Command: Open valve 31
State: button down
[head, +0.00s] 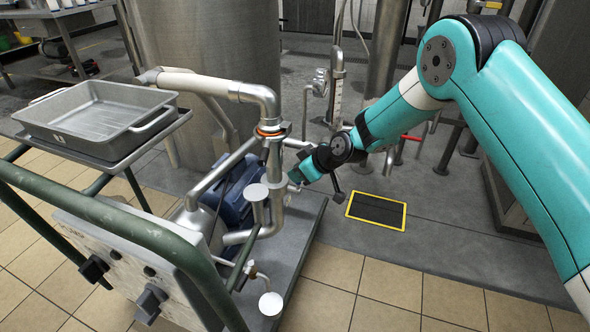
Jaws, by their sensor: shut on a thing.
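A steel pipe rises from the wheeled pump cart and carries a valve with an orange ring (270,132) and a small dark part beside it. No number 31 is readable on any valve. My gripper (296,176) is at the end of the teal arm, close to the right side of this pipe, just below and right of the orange ring. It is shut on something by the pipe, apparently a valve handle. The held part is small and mostly hidden by my wrist. I cannot tell the handle's angle.
A grey tray (95,112) rests on the cart's shelf at left. A green rail (130,232) and control box (125,265) are in front. Large steel tanks (215,65) stand behind. A red handle (411,138) shows beyond my arm. Tiled floor (390,300) is clear at lower right.

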jog(key=shift+d+f, duration=0.15)
jog(key=shift+f, duration=0.1)
jog(key=c, duration=1.1)
grip_release()
jog(key=shift+o, duration=0.2)
jog(key=shift+r, duration=0.1)
jog(key=shift+r, duration=0.2)
jog(key=p+v, duration=0.3)
jog(key=v, duration=1.4)
